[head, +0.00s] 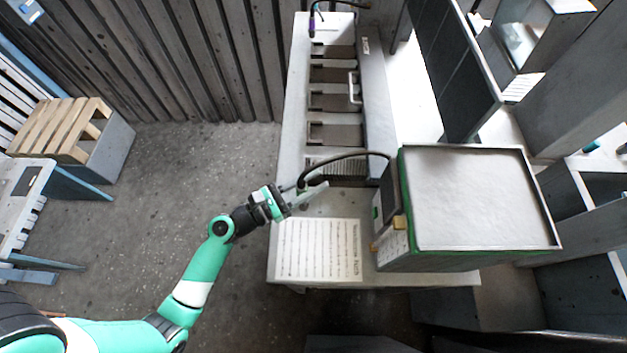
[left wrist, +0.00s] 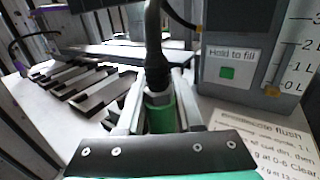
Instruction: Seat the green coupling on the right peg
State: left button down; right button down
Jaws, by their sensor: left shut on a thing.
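My left gripper (head: 306,197) is above the near left part of the bench. In the left wrist view its two fingers (left wrist: 158,88) are shut around the green coupling (left wrist: 161,118). The coupling has a pale collar, and a black hose (left wrist: 153,45) rises from it. In the head view the same hose (head: 345,154) arches right to the grey unit. The coupling itself is hard to make out in the head view. I cannot pick out the right peg in either view. My right gripper is not in view.
A grey unit (head: 480,200) with a "Hold to fill" label, green button (left wrist: 227,72) and litre scale stands right of the gripper. A printed sheet (head: 320,250) lies on the bench (head: 292,130). Slotted bays are behind. A purple-ended hose (head: 312,25) is at the far end.

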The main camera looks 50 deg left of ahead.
pick_arm(q)
jog(key=shift+f+b, duration=0.4)
jog(key=shift+f, duration=0.3)
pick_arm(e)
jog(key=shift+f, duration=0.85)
pick_arm(q)
jog(key=shift+f, duration=0.15)
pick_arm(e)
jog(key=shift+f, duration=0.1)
pick_arm(q)
jog(key=shift+f+b, duration=0.35)
jog(key=shift+b, duration=0.1)
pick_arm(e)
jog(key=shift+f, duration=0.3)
